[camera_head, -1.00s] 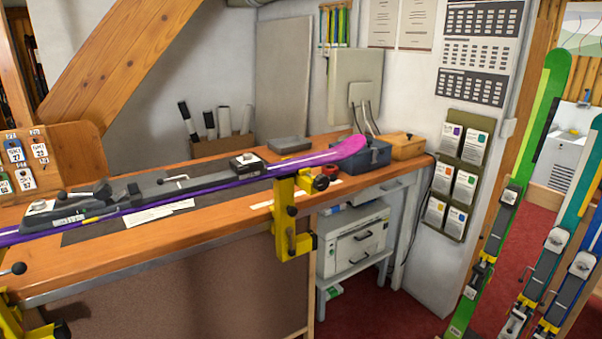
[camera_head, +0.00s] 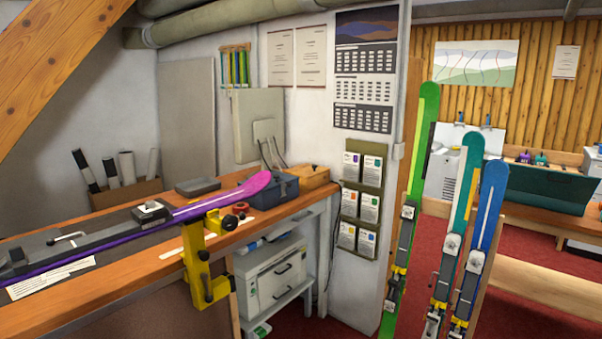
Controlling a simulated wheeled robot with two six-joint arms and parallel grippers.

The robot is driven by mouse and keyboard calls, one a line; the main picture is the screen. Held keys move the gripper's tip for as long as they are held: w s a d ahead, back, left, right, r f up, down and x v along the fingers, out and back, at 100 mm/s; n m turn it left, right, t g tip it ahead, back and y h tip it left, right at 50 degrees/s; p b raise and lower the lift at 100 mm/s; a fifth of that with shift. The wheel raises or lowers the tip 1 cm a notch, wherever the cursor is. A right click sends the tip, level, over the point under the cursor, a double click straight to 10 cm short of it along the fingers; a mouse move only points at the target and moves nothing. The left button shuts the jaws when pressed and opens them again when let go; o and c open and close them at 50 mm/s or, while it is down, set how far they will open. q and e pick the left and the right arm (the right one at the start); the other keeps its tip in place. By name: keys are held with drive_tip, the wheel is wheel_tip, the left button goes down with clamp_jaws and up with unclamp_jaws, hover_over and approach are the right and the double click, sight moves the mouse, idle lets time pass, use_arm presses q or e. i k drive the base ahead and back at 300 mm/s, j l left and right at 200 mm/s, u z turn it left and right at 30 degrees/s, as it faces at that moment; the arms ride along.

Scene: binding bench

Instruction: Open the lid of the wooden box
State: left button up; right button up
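The wooden box (camera_head: 307,178) is small and light brown. It stands at the far right end of the workbench, close to the wall, just right of a blue metal box (camera_head: 270,189). It looks closed, though it is small at this distance, and part of it is hidden by the blue box. Neither of my grippers is in view.
A purple ski (camera_head: 215,200) lies along the wooden bench (camera_head: 120,287), held by a yellow clamp (camera_head: 204,270) at the front edge. A white cabinet (camera_head: 272,285) stands under the bench end. Several skis (camera_head: 452,230) stand right of the wall.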

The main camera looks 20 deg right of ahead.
sight(307, 171)
drive_tip(key=j, duration=0.2)
drive_tip(key=u, duration=0.45)
drive_tip(key=i+u, duration=0.1)
drive_tip(key=u, duration=0.8)
drive_tip(key=i+u, duration=0.15)
drive_tip(key=u, duration=0.75)
drive_tip(key=i+u, duration=0.1)
drive_tip(key=u, duration=0.35)
drive_tip(key=l+u, duration=0.1)
drive_tip(key=u, duration=0.35)
drive_tip(key=l+u, duration=0.3)
drive_tip(key=l+z, duration=0.85)
drive_tip(key=l, duration=0.2)
drive_tip(key=i+l+z, duration=0.1)
drive_tip(key=l+z, duration=0.3)
drive_tip(key=k+l+z, duration=0.1)
drive_tip(key=l+z, duration=0.75)
drive_tip(key=l, duration=0.2)
drive_tip(key=l+z, duration=0.45)
drive_tip(key=l, duration=0.15)
drive_tip(key=i+l+z, duration=0.15)
drive_tip(key=l+z, duration=0.3)
